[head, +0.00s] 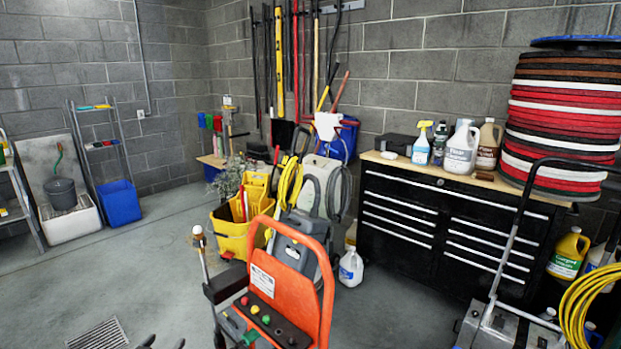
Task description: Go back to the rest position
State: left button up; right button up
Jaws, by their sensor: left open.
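My left gripper (163,343) shows only as two dark fingertips at the bottom edge of the head view. The tips are apart with nothing seen between them, over the grey floor. The rest of that arm is out of the picture. My right gripper is not in view. A tall stack of red, black, white and brown buffer pads (560,115) stands at the right, with a blue pad on top. The stack is far from my left gripper.
An orange machine (325,285) with a control panel stands close in front, right of my gripper. Behind it are a yellow mop bucket (232,238) and a black drawer cabinet (400,215). A floor grate (98,335) lies at the lower left. The left-centre floor is clear.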

pick_arm(q)
jog(key=s+d+f+g, duration=0.3)
jog(key=s+f+g, duration=0.15)
jog(key=s, duration=0.55)
jog(key=s+d+f+m+g, duration=0.1)
jog(key=s+d+f+g, duration=0.3)
jog(key=s, duration=0.7)
jog(key=s+d+f+g, duration=0.25)
jog(key=s+f, duration=0.25)
jog(key=s, duration=0.5)
notch_tip(320, 180, down, 24)
jog(key=g, duration=0.2)
jog(key=s+a+f, duration=0.3)
jog(key=s+f, duration=1.4)
jog(key=shift+s+f+g+y, duration=0.15)
jog(key=shift+s+g+y, duration=0.15)
jog(key=shift+s+g, duration=0.1)
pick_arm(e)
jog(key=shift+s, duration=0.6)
pick_arm(q)
jog(key=shift+a, duration=0.1)
jog(key=shift+c, duration=0.5)
